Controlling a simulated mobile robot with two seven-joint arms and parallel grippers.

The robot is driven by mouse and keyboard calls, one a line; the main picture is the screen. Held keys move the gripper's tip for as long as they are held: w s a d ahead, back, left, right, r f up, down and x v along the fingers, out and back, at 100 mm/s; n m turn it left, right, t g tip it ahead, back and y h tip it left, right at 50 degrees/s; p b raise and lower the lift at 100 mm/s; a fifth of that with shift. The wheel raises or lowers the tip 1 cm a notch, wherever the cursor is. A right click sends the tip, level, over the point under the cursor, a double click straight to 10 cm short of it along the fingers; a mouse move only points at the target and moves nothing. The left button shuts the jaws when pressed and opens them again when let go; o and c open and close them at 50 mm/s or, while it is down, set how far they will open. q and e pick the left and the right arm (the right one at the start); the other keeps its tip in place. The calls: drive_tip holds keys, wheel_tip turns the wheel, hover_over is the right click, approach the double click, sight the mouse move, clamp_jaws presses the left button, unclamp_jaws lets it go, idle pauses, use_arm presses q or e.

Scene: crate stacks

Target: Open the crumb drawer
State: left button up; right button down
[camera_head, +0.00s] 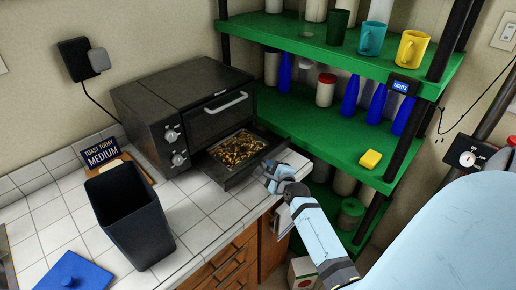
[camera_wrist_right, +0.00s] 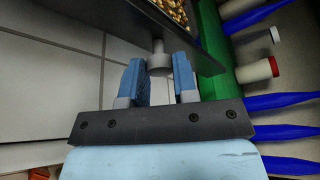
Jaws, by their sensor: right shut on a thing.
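The black toaster oven (camera_head: 185,95) stands on the tiled counter against the wall. Its crumb drawer (camera_head: 243,171) sticks out at the bottom front, pulled out, with brown crumbs lying in it. In the right wrist view the dark drawer front (camera_wrist_right: 190,40) has a round grey knob (camera_wrist_right: 158,60). My right gripper (camera_head: 272,174) is at the drawer front. In the wrist view its two blue fingers (camera_wrist_right: 160,74) stand on either side of the knob, shut on it. How far out the drawer's full travel goes cannot be seen. My left gripper is not in view.
A black open bin (camera_head: 130,215) and a blue lid (camera_head: 75,272) are on the counter at left. A "MEDIUM" sign (camera_head: 101,153) stands beside the oven. A green shelf (camera_head: 330,130) with bottles, mugs and a yellow sponge (camera_head: 371,159) stands close at right.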

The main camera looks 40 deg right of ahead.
drive_tip(key=shift+s+d, duration=0.1)
drive_tip(key=shift+s, duration=0.85)
drive_tip(key=shift+s+p, duration=0.3)
drive_tip(key=shift+s, duration=0.15)
drive_tip(key=c, duration=0.9)
unclamp_jaws()
